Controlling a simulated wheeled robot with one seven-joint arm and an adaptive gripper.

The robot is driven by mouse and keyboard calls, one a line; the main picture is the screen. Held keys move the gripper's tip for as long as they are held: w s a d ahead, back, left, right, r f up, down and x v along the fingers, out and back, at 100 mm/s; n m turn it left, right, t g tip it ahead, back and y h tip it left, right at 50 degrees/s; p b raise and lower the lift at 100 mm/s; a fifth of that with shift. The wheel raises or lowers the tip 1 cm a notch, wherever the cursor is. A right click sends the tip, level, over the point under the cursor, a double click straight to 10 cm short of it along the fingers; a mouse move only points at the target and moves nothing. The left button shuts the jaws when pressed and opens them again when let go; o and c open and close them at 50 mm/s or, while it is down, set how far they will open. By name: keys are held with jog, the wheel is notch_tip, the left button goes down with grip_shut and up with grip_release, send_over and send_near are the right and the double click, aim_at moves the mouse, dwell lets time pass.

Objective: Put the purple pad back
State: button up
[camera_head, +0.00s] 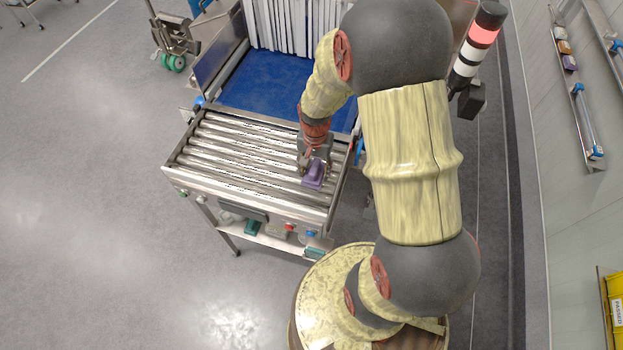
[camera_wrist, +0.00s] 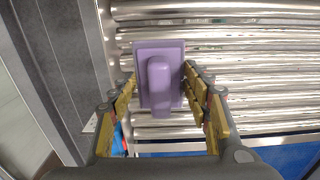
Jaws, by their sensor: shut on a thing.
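The purple pad (camera_head: 313,174) is a flat rectangle with a raised rounded grip on top. It is at the right front part of the steel roller bed (camera_head: 250,172). In the wrist view the pad (camera_wrist: 147,58) lies between my two fingers, with rollers behind it. My gripper (camera_head: 314,160) is over the pad and shut on it, one finger at each side; the gripper also shows in the wrist view (camera_wrist: 160,80). I cannot tell whether the pad touches the rollers or is held just above them.
A blue belt (camera_head: 262,82) leads to a white strip curtain (camera_head: 282,26). A lower shelf (camera_head: 262,236) holds small items. A signal tower (camera_head: 476,45) stands right. A wall rail (camera_head: 582,115) carries small coloured blocks (camera_head: 565,47). A yellow bin (camera_head: 613,290) is at the lower right.

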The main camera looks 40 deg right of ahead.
aim_at(311, 181)
jog(key=shift+s+a+f, duration=0.15)
jog(key=shift+a+f, duration=0.3)
jog(key=shift+f, duration=0.1)
jog(key=shift+a+f+p, duration=0.15)
jog(key=shift+f, duration=0.8)
jog(key=shift+a+f+p, duration=0.15)
jog(key=shift+f, duration=0.8)
jog(key=o, duration=1.3)
jog(key=shift+r, duration=0.1)
notch_tip(311, 181, up, 12)
jog(key=shift+f+b, duration=0.1)
jog(key=shift+b, duration=0.25)
jog(key=s+a+r+n+t, duration=0.2)
jog(key=s+a+r+n, duration=0.1)
jog(key=r, duration=0.5)
jog(key=s+a+r+n+t, duration=0.1)
jog(key=s+a+r+n, duration=0.3)
jog(key=r, duration=0.4)
jog(key=s+a+r+n+t, duration=0.2)
jog(key=s+a+r, duration=0.3)
jog(key=r, duration=0.3)
jog(key=shift+s+r+n+t, duration=0.15)
jog(key=shift+n+t, duration=0.15)
jog(key=shift+n, duration=0.4)
